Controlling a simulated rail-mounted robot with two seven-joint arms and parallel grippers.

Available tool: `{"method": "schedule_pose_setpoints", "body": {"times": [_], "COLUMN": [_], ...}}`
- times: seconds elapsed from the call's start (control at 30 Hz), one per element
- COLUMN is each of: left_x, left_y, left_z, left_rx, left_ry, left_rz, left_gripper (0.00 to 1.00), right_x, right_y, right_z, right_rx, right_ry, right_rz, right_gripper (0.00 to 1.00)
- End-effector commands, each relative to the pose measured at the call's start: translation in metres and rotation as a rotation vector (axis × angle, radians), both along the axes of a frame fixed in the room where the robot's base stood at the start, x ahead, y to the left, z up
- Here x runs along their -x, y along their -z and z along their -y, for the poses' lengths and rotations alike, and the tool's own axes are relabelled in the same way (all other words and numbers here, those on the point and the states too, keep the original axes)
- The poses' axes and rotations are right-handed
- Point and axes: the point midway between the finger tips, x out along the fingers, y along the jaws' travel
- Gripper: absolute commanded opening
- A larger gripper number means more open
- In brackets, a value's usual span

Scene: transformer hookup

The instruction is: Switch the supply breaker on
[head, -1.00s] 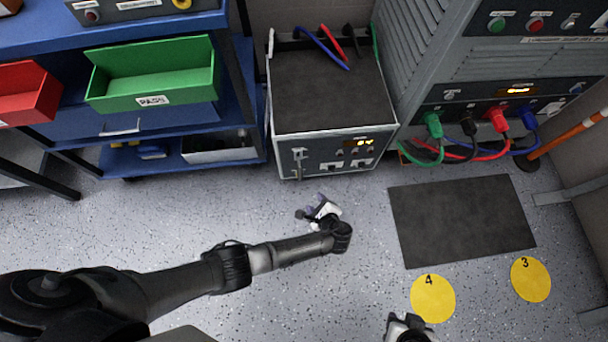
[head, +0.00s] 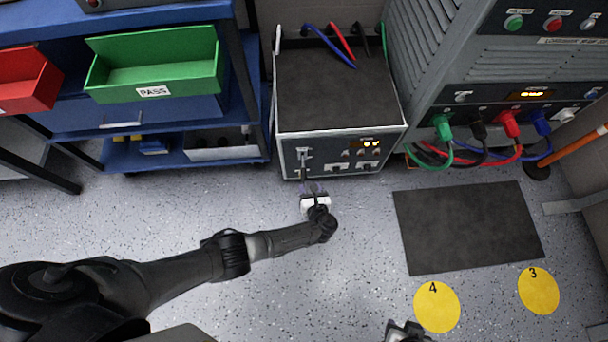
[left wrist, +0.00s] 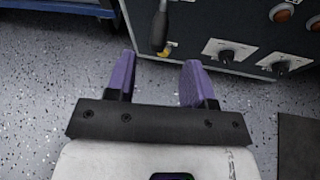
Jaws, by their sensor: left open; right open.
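The supply breaker (head: 303,157) is a lever on the left of the front panel of a grey box with a dark top. Its dark handle (left wrist: 159,28) hangs down in the left wrist view, just beyond and between the fingertips. My left gripper (head: 314,187) is open and empty in front of the panel, below the lever. Its purple fingers (left wrist: 160,62) are spread apart and point at the panel, and nothing is between them. My right gripper (head: 406,328) is at the bottom edge of the head view, partly cut off, away from the box.
Knobs (left wrist: 228,54) sit on the panel right of the lever. A grey cabinet (head: 440,60) with coloured plugs and cables stands to the right. A blue shelf cart (head: 70,118) with a green bin (head: 150,88) stands left. A dark mat (head: 468,226) lies on the open floor.

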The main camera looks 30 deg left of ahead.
Motion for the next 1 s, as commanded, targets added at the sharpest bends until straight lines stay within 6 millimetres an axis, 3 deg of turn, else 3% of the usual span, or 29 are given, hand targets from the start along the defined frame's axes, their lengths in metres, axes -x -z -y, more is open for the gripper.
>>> {"method": "schedule_pose_setpoints", "body": {"times": [0.1,0.4,1.0], "left_x": [-0.016,-0.045,-0.056], "left_y": [0.014,0.029,0.032], "left_z": [-0.016,-0.043,-0.055], "left_rx": [-0.001,0.0,0.0], "left_ry": [-0.002,-0.002,-0.001], "left_rz": [0.003,0.002,0.001], "left_gripper": [0.48,0.48,0.48], "right_x": [0.0,0.0,0.0], "right_y": [0.02,0.045,0.053], "right_z": [0.0,0.001,0.002], "right_rx": [0.0,0.003,0.007], "right_ry": [0.0,-0.002,-0.004], "right_rz": [-0.001,-0.001,0.0], "right_gripper": [0.43,0.43,0.43]}}
